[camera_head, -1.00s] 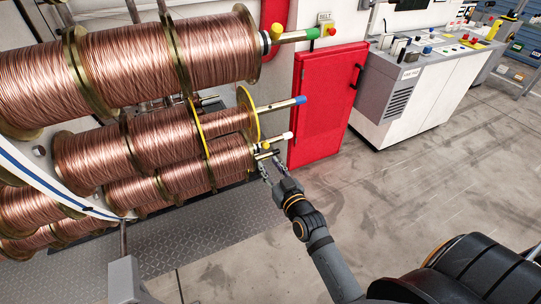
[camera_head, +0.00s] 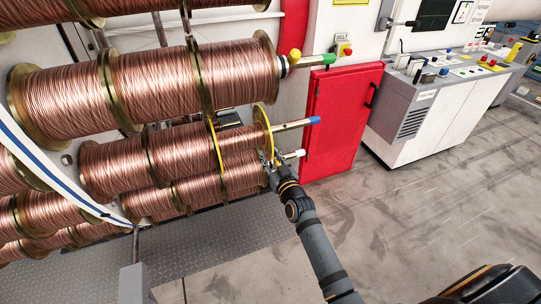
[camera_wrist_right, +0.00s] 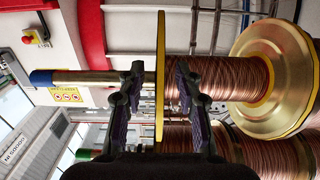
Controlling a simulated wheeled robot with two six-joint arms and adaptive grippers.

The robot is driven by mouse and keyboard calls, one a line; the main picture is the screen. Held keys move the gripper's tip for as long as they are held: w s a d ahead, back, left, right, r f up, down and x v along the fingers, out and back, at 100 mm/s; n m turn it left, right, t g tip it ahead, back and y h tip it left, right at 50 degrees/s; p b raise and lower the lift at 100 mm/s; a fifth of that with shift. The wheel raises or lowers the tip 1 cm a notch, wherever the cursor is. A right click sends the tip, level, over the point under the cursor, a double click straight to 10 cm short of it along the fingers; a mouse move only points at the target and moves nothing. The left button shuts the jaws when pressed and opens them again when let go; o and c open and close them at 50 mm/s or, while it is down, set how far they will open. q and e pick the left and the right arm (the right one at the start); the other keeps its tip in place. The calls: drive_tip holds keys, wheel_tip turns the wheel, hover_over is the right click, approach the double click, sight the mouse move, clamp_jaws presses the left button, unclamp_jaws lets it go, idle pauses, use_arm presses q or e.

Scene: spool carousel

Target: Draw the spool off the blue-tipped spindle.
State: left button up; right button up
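The blue-tipped spindle (camera_head: 296,124) sticks out to the right from the carousel, and its blue tip also shows in the wrist view (camera_wrist_right: 41,78). On it sits a copper-wound spool (camera_head: 238,139) with a thin yellow end flange (camera_head: 263,122). My right gripper (camera_head: 267,158) is at the lower edge of this flange. In the wrist view its two dark fingers (camera_wrist_right: 159,95) stand open, one on each side of the yellow flange (camera_wrist_right: 160,55), with a visible gap on both sides. My left gripper is not in view.
A red cabinet (camera_head: 340,118) stands behind the spindle tips. A white console (camera_head: 425,115) is farther right. Open floor lies between.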

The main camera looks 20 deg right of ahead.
clamp_jaws()
idle(0.5)
